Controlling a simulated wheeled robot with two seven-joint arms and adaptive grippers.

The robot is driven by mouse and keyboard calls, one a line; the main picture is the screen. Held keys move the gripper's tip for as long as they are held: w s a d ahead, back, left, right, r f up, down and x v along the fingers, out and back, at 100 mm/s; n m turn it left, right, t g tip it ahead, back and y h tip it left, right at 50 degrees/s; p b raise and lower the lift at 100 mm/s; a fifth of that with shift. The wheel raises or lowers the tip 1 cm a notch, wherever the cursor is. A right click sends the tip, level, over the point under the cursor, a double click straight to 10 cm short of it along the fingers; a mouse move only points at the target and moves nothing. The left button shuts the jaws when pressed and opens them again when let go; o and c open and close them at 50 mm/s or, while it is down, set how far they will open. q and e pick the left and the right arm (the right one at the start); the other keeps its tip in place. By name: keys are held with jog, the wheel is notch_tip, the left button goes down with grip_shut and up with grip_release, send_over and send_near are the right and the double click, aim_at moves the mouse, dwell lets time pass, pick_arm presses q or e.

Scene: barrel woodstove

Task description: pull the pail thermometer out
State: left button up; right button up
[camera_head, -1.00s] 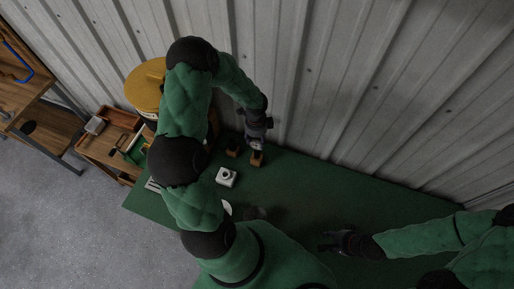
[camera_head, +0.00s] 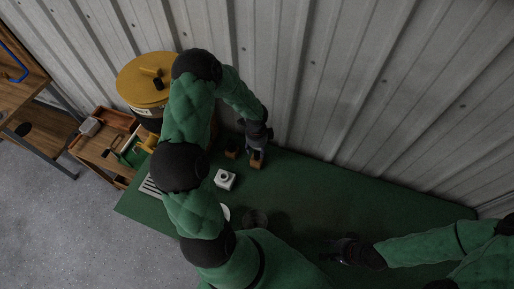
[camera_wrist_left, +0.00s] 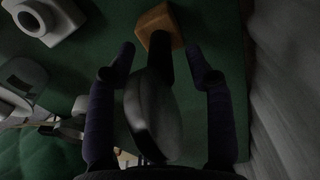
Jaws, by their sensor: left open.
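What looks like the pail thermometer shows in the left wrist view as a round grey dial (camera_wrist_left: 154,114) on a dark stem (camera_wrist_left: 160,55). The stem's end meets a wooden block (camera_wrist_left: 161,25); how deep it sits I cannot tell. In the head view the block (camera_head: 256,164) is on the green table, and my gripper mostly hides the thermometer. My left gripper (camera_head: 257,151) is open above the block; in its wrist view its fingers (camera_wrist_left: 160,49) stand either side of the stem, with gaps visible. My right gripper (camera_head: 337,250) is low over the table at the right, its jaws unclear.
A second small block (camera_head: 231,154) and a white box (camera_head: 225,179) stand close left of the left gripper. A yellow-lidded pail (camera_head: 140,88) and a wooden tray (camera_head: 119,116) lie further left. The corrugated wall (camera_head: 340,90) rises close behind. The green table (camera_head: 350,195) is clear to the right.

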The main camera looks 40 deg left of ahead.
pick_arm(q)
grip_shut()
jog(key=shift+s+r+p, duration=0.1)
jog(key=shift+r+p, duration=0.8)
jog(key=shift+r, duration=0.15)
pick_arm(e)
jog(key=shift+r, duration=0.9)
pick_arm(q)
jog(key=shift+r+p, duration=1.05)
jog(key=shift+r, duration=0.4)
pick_arm(e)
jog(key=shift+r, duration=1.05)
pick_arm(q)
jog(key=shift+r, duration=0.1)
pick_arm(e)
jog(key=shift+r, duration=0.1)
pick_arm(q)
jog(key=shift+r+p, duration=1.15)
jog(key=shift+r, duration=0.25)
pick_arm(e)
jog(key=shift+r, duration=1.05)
